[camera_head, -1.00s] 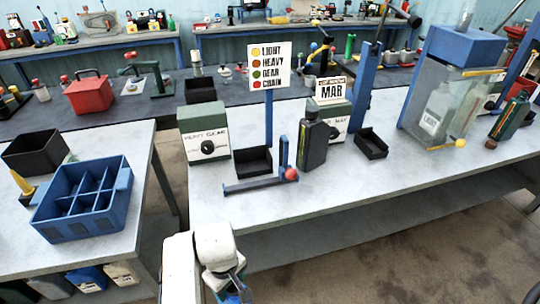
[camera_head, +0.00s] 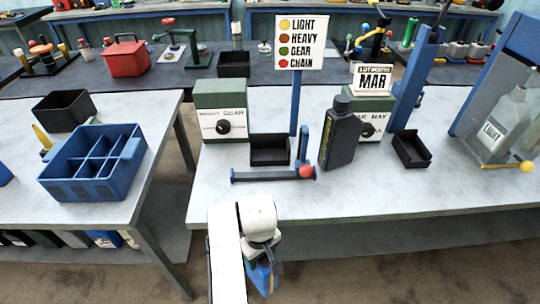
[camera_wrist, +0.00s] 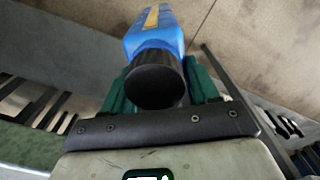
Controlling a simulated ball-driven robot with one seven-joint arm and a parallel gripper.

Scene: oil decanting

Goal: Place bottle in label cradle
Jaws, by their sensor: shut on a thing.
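My gripper (camera_head: 262,262) is at the bottom middle of the head view, in front of the table's front edge. It is shut on a blue bottle (camera_head: 263,280), partly hidden by my arm. In the wrist view the blue bottle (camera_wrist: 155,30) has a black cap (camera_wrist: 153,80) between the green fingers (camera_wrist: 155,92), with a yellow strip on its side. A low blue stand with an upright post and a red ball (camera_head: 262,177), apparently the label cradle, is empty on the table near the front edge. My gripper is below it in the picture, apart from it.
A dark bottle (camera_head: 341,138) stands right of the stand. Black bins (camera_head: 270,151) (camera_head: 412,150) and green-white boxes (camera_head: 221,110) are behind and beside it. A signboard (camera_head: 298,43) rises behind. A blue divided crate (camera_head: 92,190) sits on the left table. The near tabletop is mostly clear.

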